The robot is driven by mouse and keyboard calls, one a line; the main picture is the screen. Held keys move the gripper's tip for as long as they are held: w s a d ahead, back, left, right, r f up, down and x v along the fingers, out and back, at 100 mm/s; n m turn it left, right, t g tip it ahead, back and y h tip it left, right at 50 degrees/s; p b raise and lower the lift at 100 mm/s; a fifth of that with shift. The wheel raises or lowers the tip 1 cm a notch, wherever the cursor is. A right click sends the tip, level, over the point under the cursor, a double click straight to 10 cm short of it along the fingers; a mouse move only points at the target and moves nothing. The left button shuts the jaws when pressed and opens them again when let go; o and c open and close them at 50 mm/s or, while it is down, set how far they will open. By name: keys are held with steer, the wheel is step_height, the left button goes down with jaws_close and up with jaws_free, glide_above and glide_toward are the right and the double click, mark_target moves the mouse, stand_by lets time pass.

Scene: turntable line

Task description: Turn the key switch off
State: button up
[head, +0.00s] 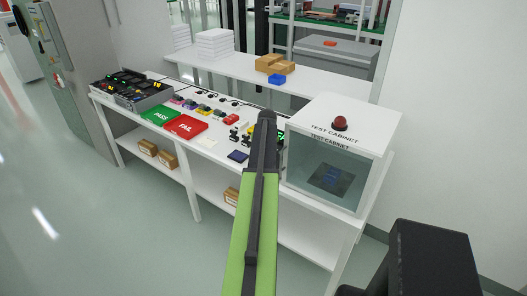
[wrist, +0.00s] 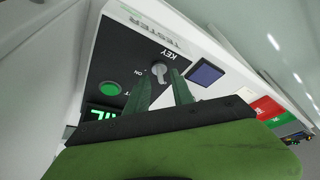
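The key switch (wrist: 159,69) is a silver-grey knob on the dark tester panel (wrist: 128,58), under the printed word KEY and near an ON mark. My gripper (wrist: 163,82) is open, with its two green fingers apart and their tips close to the knob, one on either side of its near edge. Whether they touch it I cannot tell. In the head view my gripper (head: 265,117) is over the table and hides most of the tester; only a green-lit bit (head: 281,135) shows. The key switch is hidden there.
A round green button (wrist: 110,88) and a green-lit display (wrist: 101,113) are close by on the panel. A dark blue square (wrist: 205,73) lies beside the tester. The white test cabinet (head: 373,113) stands right of my gripper. PASS (head: 160,115) and FAIL (head: 186,128) trays are left.

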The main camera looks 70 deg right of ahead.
steer(key=p+v, duration=1.4)
steer(key=v, duration=0.2)
steer(key=shift+a, duration=0.15)
steer(key=shift+r, duration=0.1)
